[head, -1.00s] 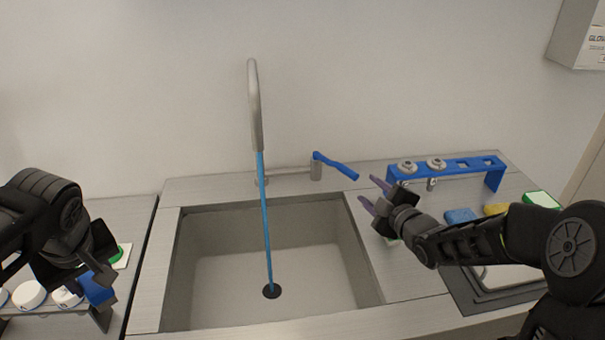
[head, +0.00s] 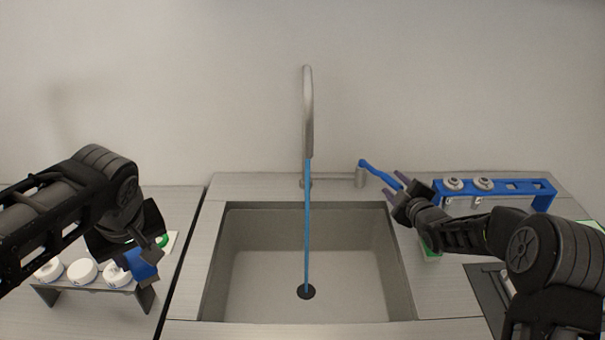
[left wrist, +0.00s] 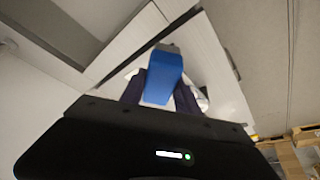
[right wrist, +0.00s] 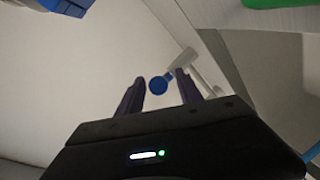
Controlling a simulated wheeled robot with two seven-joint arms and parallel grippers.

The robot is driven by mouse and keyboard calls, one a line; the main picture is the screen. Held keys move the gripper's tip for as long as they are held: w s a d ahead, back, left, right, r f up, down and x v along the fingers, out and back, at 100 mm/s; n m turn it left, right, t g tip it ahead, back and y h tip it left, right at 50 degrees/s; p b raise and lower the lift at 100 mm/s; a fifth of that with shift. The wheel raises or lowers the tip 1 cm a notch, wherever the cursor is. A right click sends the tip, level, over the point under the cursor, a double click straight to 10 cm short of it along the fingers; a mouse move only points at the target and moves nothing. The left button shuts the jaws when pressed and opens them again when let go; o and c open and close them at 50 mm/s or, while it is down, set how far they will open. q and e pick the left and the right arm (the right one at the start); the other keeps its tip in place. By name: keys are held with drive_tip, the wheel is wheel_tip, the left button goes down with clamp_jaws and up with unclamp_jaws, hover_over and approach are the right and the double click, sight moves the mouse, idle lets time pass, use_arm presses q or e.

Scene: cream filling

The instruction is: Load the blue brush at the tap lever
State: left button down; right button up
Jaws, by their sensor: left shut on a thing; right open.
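The blue brush (head: 142,264) is held in my left gripper (head: 143,254), over the counter left of the sink. In the left wrist view its blue block (left wrist: 165,68) sits between the shut fingers. The tap lever (head: 378,174) is blue and juts right from its grey post, right of the tall tap (head: 308,110). My right gripper (head: 402,191) is open beside the lever's end. In the right wrist view the lever's round blue end (right wrist: 158,85) shows between the fingers. A blue stream of water (head: 307,225) runs from the tap into the drain.
The sink (head: 250,285) fills the middle. A low rack with white round lids (head: 82,271) stands on the left counter. A blue holder (head: 525,187) with round fittings stands at the back right. A green item (head: 430,252) lies under my right arm.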

drive_tip(key=shift+w+a, duration=0.1)
drive_tip(key=shift+w, duration=0.15)
clamp_jaws()
idle(0.3)
idle(0.9)
